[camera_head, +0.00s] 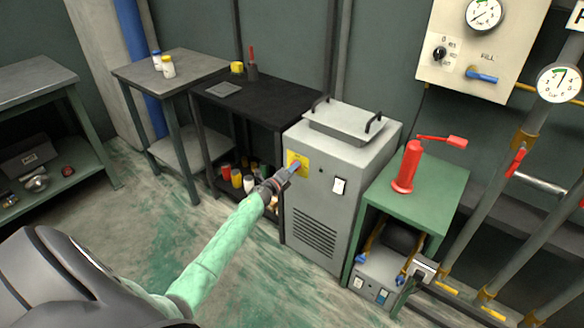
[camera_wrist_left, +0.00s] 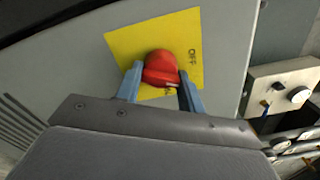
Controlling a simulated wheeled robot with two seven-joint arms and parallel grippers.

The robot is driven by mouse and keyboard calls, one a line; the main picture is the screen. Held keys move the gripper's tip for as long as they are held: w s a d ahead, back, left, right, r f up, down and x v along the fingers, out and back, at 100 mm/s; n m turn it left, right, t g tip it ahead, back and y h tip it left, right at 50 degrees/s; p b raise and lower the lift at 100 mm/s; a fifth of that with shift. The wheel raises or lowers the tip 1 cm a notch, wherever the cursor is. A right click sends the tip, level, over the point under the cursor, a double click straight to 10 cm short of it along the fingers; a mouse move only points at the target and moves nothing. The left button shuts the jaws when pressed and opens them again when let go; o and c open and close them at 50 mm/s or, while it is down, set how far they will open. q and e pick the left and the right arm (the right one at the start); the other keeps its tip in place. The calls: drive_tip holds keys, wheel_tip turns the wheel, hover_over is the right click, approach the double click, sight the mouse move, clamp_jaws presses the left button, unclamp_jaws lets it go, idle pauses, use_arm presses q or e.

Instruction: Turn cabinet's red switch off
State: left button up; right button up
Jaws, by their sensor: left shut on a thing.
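The grey cabinet (camera_head: 335,195) stands in the middle of the head view, with a yellow plate (camera_head: 304,157) on its front. In the left wrist view, the red switch (camera_wrist_left: 160,67) is a round knob on the yellow plate (camera_wrist_left: 125,43). "OFF" is printed on the plate to its right, and another label is partly hidden below it. My left gripper (camera_head: 294,167) is at the plate. Its two blue fingers (camera_wrist_left: 160,82) are shut on the red switch, one on each side. The gripper hides the switch in the head view. My right gripper is not in view.
A tray with handles (camera_head: 343,120) sits on the cabinet, and a white rocker switch (camera_head: 339,186) is on its front. A green stand (camera_head: 437,190) with a red bottle-like tool (camera_head: 408,167) is close on the right. A black table (camera_head: 285,98) stands left.

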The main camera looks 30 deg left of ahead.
use_arm(q)
drive_tip(key=shift+n+p, duration=1.05)
drive_tip(key=shift+n, duration=1.75)
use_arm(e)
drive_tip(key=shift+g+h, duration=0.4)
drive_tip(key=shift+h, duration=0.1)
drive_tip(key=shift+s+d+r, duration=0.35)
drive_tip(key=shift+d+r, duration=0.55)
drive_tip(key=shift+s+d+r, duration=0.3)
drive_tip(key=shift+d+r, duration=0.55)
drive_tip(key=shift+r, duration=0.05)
use_arm(q)
drive_tip(key=shift+a, duration=0.1)
drive_tip(key=o, duration=1)
drive_tip(key=shift+c, duration=0.2)
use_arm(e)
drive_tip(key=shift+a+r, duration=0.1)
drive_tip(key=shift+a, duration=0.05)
use_arm(q)
drive_tip(key=shift+s, duration=0.1)
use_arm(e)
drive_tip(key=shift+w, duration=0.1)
